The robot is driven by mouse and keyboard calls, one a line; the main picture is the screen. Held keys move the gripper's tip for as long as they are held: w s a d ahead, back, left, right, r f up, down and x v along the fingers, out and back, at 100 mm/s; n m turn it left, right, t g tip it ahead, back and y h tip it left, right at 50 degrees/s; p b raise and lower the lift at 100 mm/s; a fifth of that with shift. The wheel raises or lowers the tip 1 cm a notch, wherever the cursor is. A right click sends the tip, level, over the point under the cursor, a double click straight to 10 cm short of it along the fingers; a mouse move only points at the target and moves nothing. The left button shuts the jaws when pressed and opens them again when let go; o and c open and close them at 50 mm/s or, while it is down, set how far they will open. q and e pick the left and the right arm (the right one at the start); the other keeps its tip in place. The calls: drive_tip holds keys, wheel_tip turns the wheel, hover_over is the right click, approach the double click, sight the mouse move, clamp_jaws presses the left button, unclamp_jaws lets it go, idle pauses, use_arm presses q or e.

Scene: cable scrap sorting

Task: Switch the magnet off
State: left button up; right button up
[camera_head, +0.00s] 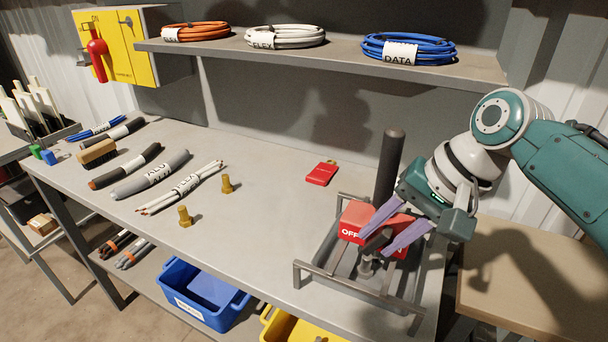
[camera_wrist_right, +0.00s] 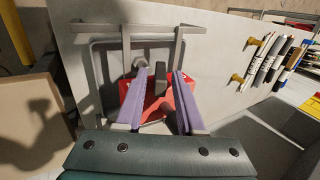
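A red block (camera_head: 352,217) with the white word OFF on its left side sits in a grey metal frame (camera_head: 316,276) at the right end of the bench. A dark lever (camera_head: 376,241) stands at the block's front; more white lettering to its right is partly covered. My right gripper (camera_head: 374,245) has its purple fingers apart, reaching down over the block with the lever between their tips. In the right wrist view the red block (camera_wrist_right: 160,111) shows between and beside the spread fingers, with the dark lever (camera_wrist_right: 155,72) between the tips. Contact cannot be told. My left gripper is out of view.
A dark post (camera_head: 389,165) rises behind the block. A red tag (camera_head: 321,173) lies on the bench (camera_head: 265,215). Brass pegs (camera_head: 185,216) and labelled cable bundles (camera_head: 180,188) lie to the left. A shelf (camera_head: 330,62) with cable coils hangs above. The mid-bench is clear.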

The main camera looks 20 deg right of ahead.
clamp_jaws()
idle(0.3)
drive_tip(key=shift+s+d+f+y, duration=0.1)
drive_tip(key=shift+s+y, duration=0.1)
drive_tip(key=shift+y, duration=0.1)
drive_tip(key=shift+s+d+f+t+y, duration=0.15)
drive_tip(key=shift+t+y, duration=0.15)
drive_tip(key=shift+t, duration=0.2)
drive_tip(key=shift+f+t, duration=0.1)
drive_tip(key=shift+t, duration=0.2)
drive_tip(key=shift+y, duration=0.3)
